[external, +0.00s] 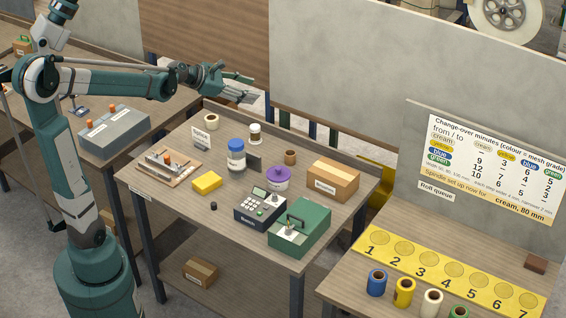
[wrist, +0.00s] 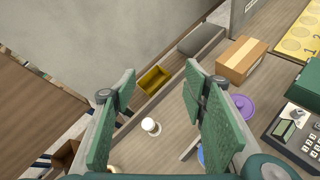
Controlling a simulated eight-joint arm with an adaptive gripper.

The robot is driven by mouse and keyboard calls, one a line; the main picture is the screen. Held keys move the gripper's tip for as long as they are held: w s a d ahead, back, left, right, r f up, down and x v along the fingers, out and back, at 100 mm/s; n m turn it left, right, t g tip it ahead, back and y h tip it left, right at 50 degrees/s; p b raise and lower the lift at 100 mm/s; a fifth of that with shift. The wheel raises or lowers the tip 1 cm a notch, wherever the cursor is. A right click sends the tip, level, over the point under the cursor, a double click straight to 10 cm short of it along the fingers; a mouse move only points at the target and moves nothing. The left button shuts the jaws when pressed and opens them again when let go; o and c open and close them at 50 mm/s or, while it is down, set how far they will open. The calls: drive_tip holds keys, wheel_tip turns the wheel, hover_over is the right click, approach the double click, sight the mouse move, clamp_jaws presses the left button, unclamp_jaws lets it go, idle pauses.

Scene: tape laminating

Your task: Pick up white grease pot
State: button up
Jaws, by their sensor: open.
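The white grease pot, which I take to be the small white-lidded jar (external: 255,133), stands upright near the back edge of the middle bench. It also shows in the wrist view (wrist: 150,126), low between my fingers but clearly below them. My gripper (external: 243,88) is open and empty, held in the air above and behind the bench's back edge. In the wrist view my gripper (wrist: 158,80) shows its green fingers spread wide apart, touching nothing.
A blue-lidded jar (external: 236,157) stands in front of the pot, with a dark plate beside it. A purple-lidded pot (external: 278,179), brown cup (external: 290,157), cardboard box (external: 333,181) and cream roll (external: 211,121) stand around. A grey wall panel (external: 345,85) rises behind the bench.

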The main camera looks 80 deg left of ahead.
drive_tip(key=s+a+f+n+y, duration=0.1)
drive_tip(key=s+a+n+y, duration=0.15)
drive_tip(key=a+n, duration=0.65)
drive_tip(key=m, duration=0.3)
approach(256, 133)
drive_tip(key=shift+t+h, duration=0.4)
drive_tip(key=shift+h, duration=0.05)
drive_tip(key=a, duration=0.1)
drive_tip(key=w+a+f, duration=0.2)
drive_tip(key=shift+a+f+b, duration=0.15)
drive_tip(key=shift+a+b, duration=0.05)
drive_tip(key=shift+b, duration=0.2)
drive_tip(key=shift+w, duration=0.1)
drive_tip(key=shift+x, duration=1.25)
drive_tip(key=shift+b, duration=0.3)
drive_tip(key=shift+b+x, duration=0.7)
drive_tip(key=shift+x, duration=1.85)
drive_tip(key=shift+a+f, duration=0.1)
drive_tip(key=shift+c, duration=0.6)
